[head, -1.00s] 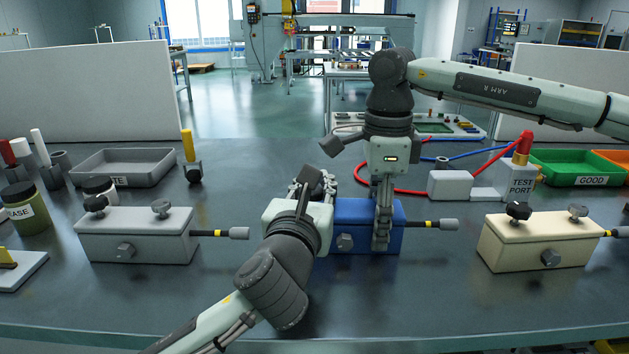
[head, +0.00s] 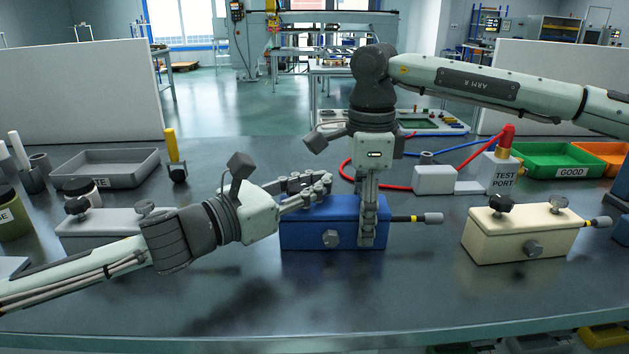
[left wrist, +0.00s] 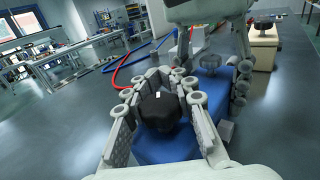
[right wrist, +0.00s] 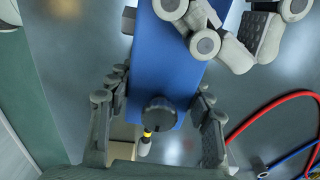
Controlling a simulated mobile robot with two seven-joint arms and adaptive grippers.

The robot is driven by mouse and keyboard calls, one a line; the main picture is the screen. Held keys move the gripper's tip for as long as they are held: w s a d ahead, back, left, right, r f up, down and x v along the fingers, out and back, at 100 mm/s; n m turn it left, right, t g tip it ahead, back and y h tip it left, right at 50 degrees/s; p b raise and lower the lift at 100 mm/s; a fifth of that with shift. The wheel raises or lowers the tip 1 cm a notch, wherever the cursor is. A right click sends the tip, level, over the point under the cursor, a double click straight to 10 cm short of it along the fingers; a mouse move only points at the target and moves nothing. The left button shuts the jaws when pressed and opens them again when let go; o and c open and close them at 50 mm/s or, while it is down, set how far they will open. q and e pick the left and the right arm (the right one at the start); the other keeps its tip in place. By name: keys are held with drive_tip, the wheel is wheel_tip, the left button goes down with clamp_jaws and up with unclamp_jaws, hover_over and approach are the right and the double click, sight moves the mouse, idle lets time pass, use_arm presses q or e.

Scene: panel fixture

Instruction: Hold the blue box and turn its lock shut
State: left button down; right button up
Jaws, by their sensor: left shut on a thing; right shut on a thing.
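The blue box (head: 300,235) lies at mid-table, with a hex bolt (head: 331,239) on its front and a grey-tipped rod (head: 425,218) at its right end. My right gripper (head: 367,240) points down over its right part, shut on the box, fingers on both sides in the right wrist view (right wrist: 160,120). My left gripper (head: 320,186) reaches in from the left above the box top, its fingers closed around the black knob (left wrist: 160,112) with a white mark. A second, dark grey knob (right wrist: 158,113) shows between the right fingers. My left fingers hide the black knob in the head view.
A grey box (head: 75,228) is partly behind my left arm. A cream box (head: 520,235) stands at the right. Behind are the test port (head: 503,170) with red and blue hoses, a green bin (head: 570,158) and a grey tray (head: 105,168). The front table is clear.

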use_arm(q)
drive_tip(key=shift+s, duration=0.1)
idle(0.3)
drive_tip(key=c, duration=1.2)
unclamp_jaws()
drive_tip(key=v, duration=1.2)
drive_tip(key=shift+a, duration=0.1)
